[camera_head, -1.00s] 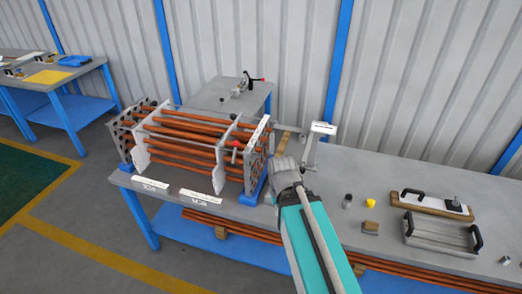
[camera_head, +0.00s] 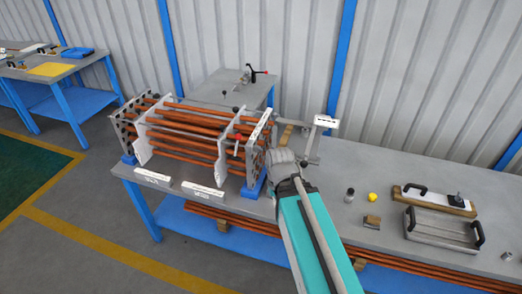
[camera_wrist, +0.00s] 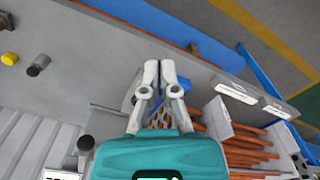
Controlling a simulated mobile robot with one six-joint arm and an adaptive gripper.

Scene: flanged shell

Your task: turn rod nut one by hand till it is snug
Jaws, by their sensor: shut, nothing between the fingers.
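The tube bundle with copper-coloured rods (camera_head: 185,146) stands on the grey bench, between upright plates. Its right end plate (camera_head: 256,148) is perforated and lies close to the end of my arm. In the wrist view the rods (camera_wrist: 247,152) and a pale baffle plate (camera_wrist: 213,116) are at lower right. My gripper (camera_wrist: 159,72) is shut and empty, its two fingers side by side in front of the perforated end plate. In the head view my own wrist hides the fingertips. I cannot make out rod nut one in either view; whether the fingers touch anything cannot be told.
A bracket with a white top (camera_head: 326,121) stands behind my wrist. A dark-topped cylinder (camera_head: 350,195), a yellow piece (camera_head: 373,197), a small block (camera_head: 371,221) and a handled tray (camera_head: 440,228) are to the right. White labels (camera_head: 203,189) lie along the front edge.

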